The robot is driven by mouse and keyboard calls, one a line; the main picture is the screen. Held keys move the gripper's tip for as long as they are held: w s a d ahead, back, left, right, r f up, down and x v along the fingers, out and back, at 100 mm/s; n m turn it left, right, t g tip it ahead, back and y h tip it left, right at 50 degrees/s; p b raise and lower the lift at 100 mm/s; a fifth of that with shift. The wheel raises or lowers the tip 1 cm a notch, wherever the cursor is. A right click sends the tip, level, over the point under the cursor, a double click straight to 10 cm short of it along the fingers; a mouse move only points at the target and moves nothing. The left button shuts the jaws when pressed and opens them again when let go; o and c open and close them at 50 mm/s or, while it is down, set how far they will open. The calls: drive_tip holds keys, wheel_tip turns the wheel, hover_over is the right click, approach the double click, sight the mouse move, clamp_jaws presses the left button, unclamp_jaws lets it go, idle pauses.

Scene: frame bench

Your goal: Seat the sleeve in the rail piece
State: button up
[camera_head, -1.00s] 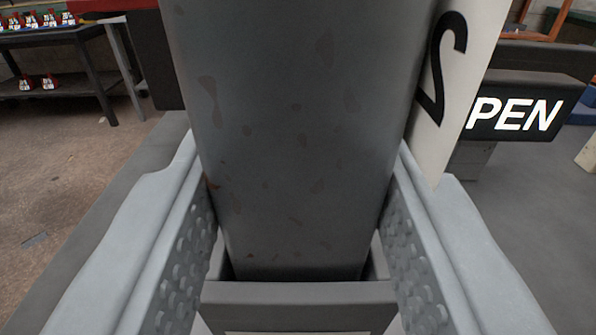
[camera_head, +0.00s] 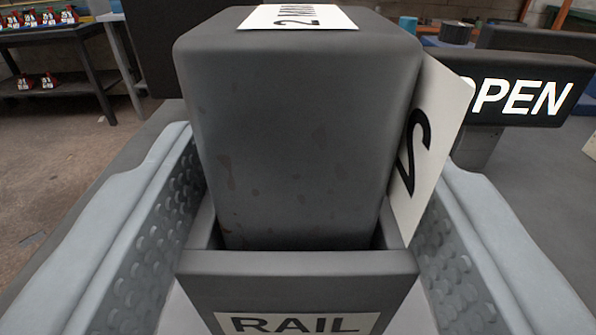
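The sleeve (camera_head: 300,150) is a dark grey, speckled block with rounded edges and a label on top. It stands upright with its lower end inside the open top of the rail piece (camera_head: 300,275), a dark grey socket labelled "RAIL". A narrow dark gap shows along the sleeve's front. How deep its foot sits is hidden by the front wall. My gripper (camera_head: 312,165) is open, with one dimpled finger on each side of the sleeve and rail piece. Both fingers look clear of the sleeve.
A white tag marked "2" (camera_head: 430,145) leans out at the sleeve's right, near my right finger. A black "OPEN" sign (camera_head: 520,92) stands behind on the right. A table with small red-and-white items (camera_head: 40,50) is far left. Grey bench surface lies on both sides.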

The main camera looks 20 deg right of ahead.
drive_tip(key=shift+o, duration=0.5)
drive_tip(key=shift+f, duration=0.1)
drive_tip(key=v, duration=1.7)
drive_tip(key=shift+s, duration=0.2)
drive_tip(key=s+a+r+n+y, duration=0.1)
drive_tip(key=s+a+r+y, duration=0.1)
drive_tip(key=s+a+r, duration=0.85)
drive_tip(key=s+a+r+n+y, duration=0.1)
drive_tip(key=s+a, duration=0.3)
drive_tip(key=s, duration=0.5)
drive_tip(key=s+a+r+n+y, duration=0.1)
drive_tip(key=s+a, duration=0.4)
drive_tip(key=s, duration=0.5)
drive_tip(key=shift+s+r+y, duration=0.25)
drive_tip(key=shift+y, duration=0.25)
